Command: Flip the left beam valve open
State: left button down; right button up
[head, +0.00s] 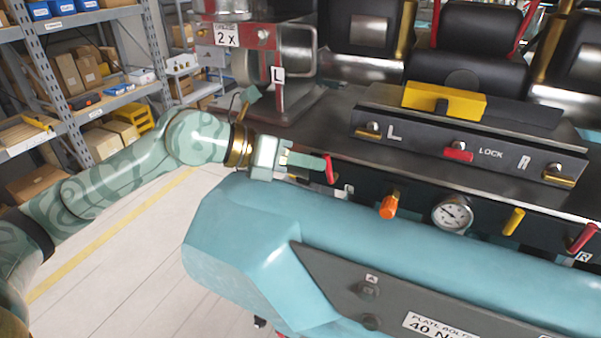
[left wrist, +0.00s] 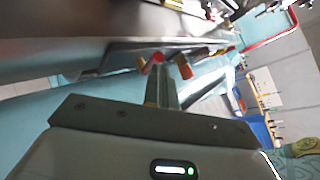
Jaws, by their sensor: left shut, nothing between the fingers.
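The left beam valve has a red lever (head: 329,169) on the dark front panel of the train, at the panel's left end, next to a small pale label. The lever stands roughly upright, tilted a little. My left gripper (head: 312,162) is shut and empty, its fingertips right at the lever's left side. I cannot tell whether they touch it. In the left wrist view the shut fingers (left wrist: 166,92) point at a red part (left wrist: 155,61), with the lever's lower part hidden behind them. My right gripper is not in view.
An orange knob (head: 388,207), a gauge (head: 452,214), a yellow lever (head: 513,221) and another red lever (head: 582,238) line the panel to the right. A light blue beam (head: 400,250) runs below. A LOCK console (head: 470,140) sits above. Shelves (head: 90,80) stand at left.

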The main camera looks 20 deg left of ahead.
pick_arm(q)
jog(key=shift+d+r, duration=0.2)
jog(key=shift+r, duration=0.35)
jog(key=shift+d+r, duration=0.2)
jog(key=shift+r, duration=0.35)
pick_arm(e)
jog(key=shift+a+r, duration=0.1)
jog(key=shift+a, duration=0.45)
pick_arm(q)
jog(key=shift+w, duration=0.1)
